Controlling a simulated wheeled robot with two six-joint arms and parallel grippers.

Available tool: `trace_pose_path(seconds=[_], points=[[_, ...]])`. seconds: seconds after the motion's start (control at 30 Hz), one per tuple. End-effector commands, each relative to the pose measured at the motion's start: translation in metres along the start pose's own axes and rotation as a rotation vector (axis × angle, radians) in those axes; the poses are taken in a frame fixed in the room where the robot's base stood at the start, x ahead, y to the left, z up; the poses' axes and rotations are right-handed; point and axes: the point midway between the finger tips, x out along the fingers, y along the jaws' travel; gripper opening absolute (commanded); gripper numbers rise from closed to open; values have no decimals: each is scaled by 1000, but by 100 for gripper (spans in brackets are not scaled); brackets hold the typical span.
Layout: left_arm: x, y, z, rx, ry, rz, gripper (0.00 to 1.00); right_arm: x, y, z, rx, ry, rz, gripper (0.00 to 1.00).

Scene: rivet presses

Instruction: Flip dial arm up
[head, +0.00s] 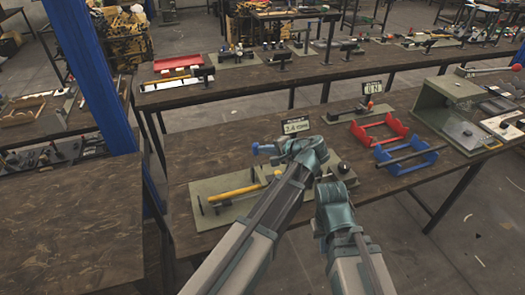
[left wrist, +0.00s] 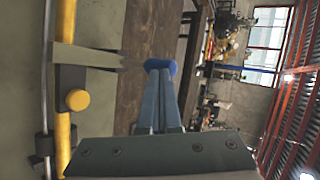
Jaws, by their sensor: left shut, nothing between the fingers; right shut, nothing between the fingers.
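A green-grey plate (head: 215,215) on the near bench carries a yellow bar (head: 236,193) between dark posts. The yellow bar (left wrist: 66,30) runs along the left of the left wrist view, beside a thin metal rod, with a grey bracket and a yellow knob (left wrist: 77,100). My left gripper (head: 274,152) is shut above the plate's back edge. A round blue piece (head: 256,149) shows at its fingertips, also in the left wrist view (left wrist: 160,65); I cannot tell whether they touch. My right gripper (head: 330,186) is shut and empty in front of the bench fixtures. I cannot tell which part is the dial arm.
A "2.4 mm" sign (head: 296,127) stands behind my left gripper. A red rack (head: 380,129) and a blue rack (head: 409,158) stand to the right, before a large grey-green press (head: 447,100). A blue column (head: 92,80) rises at the left.

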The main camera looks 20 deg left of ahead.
Motion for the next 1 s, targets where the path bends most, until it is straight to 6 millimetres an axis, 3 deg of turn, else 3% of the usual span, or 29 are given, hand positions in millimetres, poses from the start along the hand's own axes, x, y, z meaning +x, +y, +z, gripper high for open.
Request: trace_pose_path(seconds=[0.47,0.77,1.0], points=[[1,-3,-2,6,-5,15,0,-5,1,0,0,0,0,0],[12,-21,-13,68,-45,159,0,-40,4,3,0,0,0,0],[34,-33,-27,154,-96,358,0,-67,6,4,-1,0,0,0]])
